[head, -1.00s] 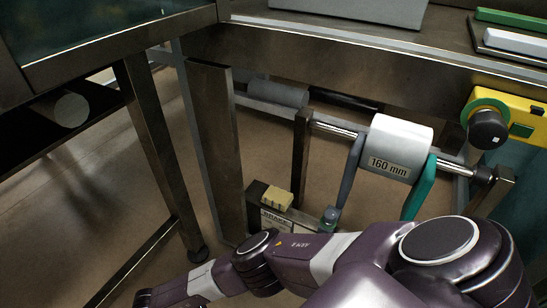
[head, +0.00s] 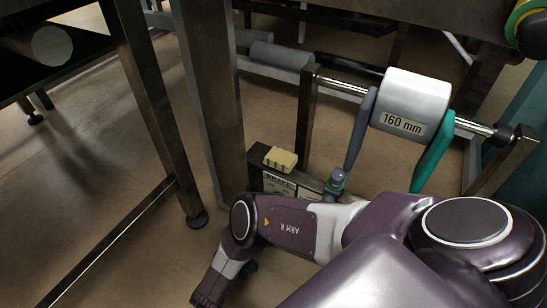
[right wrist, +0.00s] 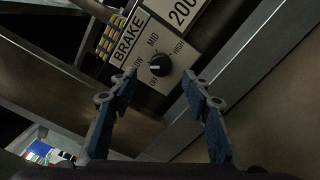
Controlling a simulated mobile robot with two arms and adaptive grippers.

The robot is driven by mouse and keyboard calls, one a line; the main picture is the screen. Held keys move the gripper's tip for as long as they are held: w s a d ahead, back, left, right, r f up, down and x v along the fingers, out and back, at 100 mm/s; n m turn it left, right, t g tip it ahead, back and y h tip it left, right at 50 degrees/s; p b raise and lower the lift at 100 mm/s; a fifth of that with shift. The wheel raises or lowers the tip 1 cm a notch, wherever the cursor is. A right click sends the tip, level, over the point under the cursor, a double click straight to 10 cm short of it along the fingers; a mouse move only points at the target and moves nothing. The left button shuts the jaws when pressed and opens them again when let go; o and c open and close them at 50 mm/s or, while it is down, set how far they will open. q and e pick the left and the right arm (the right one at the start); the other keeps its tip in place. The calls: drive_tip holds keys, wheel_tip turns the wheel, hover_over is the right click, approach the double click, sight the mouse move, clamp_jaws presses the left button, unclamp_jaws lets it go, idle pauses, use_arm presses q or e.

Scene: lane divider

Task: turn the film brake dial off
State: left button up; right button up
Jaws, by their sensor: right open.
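The brake dial (right wrist: 159,65) is a round black knob with a white mark, on a pale plate lettered LOW, MID and HIGH, with a small OFF-like label below. Its mark points left, roughly toward LOW; the exact setting is hard to read. My right gripper (right wrist: 158,77) is open, its blue fingers on either side in front of the dial, holding nothing. I cannot tell if they touch it. My left gripper is not in view.
A yellow ribbed block (head: 280,158) sits on the brake box. A white roll marked 160 mm (head: 411,100) hangs on a metal shaft to the right. A metal post (head: 212,90) stands at the left. Open floor (head: 75,150) lies further left.

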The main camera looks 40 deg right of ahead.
drive_tip(key=b+x, duration=0.2)
drive_tip(key=x, duration=0.1)
drive_tip(key=b+x, duration=0.1)
drive_tip(key=shift+d+f, duration=0.25)
drive_tip(key=shift+d, duration=0.05)
drive_tip(key=shift+b+x, duration=0.4)
drive_tip(key=shift+x, duration=0.5)
drive_tip(key=shift+r, duration=0.2)
drive_tip(key=shift+c, duration=0.4)
drive_tip(key=c, duration=1.1)
